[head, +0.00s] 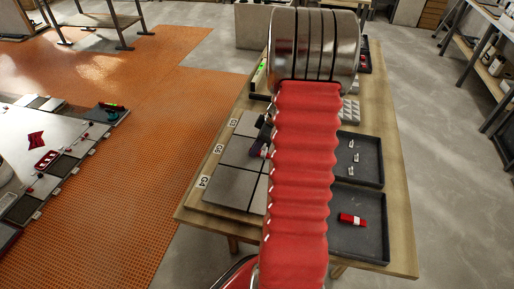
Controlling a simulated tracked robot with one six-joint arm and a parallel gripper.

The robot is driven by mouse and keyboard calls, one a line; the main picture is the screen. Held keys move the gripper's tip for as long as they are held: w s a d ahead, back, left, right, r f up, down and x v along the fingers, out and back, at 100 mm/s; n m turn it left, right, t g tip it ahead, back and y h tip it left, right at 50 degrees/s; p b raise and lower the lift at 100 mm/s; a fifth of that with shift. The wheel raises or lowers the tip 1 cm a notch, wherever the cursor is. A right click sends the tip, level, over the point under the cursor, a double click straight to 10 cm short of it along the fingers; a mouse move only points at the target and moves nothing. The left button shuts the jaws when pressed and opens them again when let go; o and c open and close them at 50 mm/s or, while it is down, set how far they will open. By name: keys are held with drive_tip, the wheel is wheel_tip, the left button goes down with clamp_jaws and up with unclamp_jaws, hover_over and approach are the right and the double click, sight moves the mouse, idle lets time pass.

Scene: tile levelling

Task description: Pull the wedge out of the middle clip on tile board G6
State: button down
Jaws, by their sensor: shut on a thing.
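Tile board G6 (240,152) is the middle of the grey tile boards on the left of the wooden table, beside its label. My gripper (259,151), small and dark, is low over the right part of this board, at the joint between tiles. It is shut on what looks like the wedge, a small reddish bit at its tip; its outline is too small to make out. The middle clip is hidden by my gripper and my red arm, which also covers the right edge of the boards.
Boards G1 (250,125) and G4 (233,188) lie on either side of G6. A dark tray (373,174) with several small white pieces and another tray (375,245) with a red piece (352,219) stand right of my arm. Orange matting (150,130) covers the floor at left.

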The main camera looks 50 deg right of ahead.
drive_tip(key=shift+w+a, duration=0.25)
drive_tip(key=shift+w, duration=0.3)
idle(0.6)
drive_tip(key=shift+w+a, duration=0.35)
drive_tip(key=shift+w, duration=0.3)
drive_tip(key=shift+w+a, duration=0.15)
drive_tip(key=shift+w, duration=0.15)
drive_tip(key=shift+w+a, duration=0.2)
drive_tip(key=shift+w, duration=0.1)
drive_tip(key=shift+w+a+r, duration=0.1)
drive_tip(key=shift+w+a, duration=0.15)
drive_tip(key=shift+w, duration=0.25)
drive_tip(key=shift+r, duration=3)
drive_tip(key=shift+d, duration=0.1)
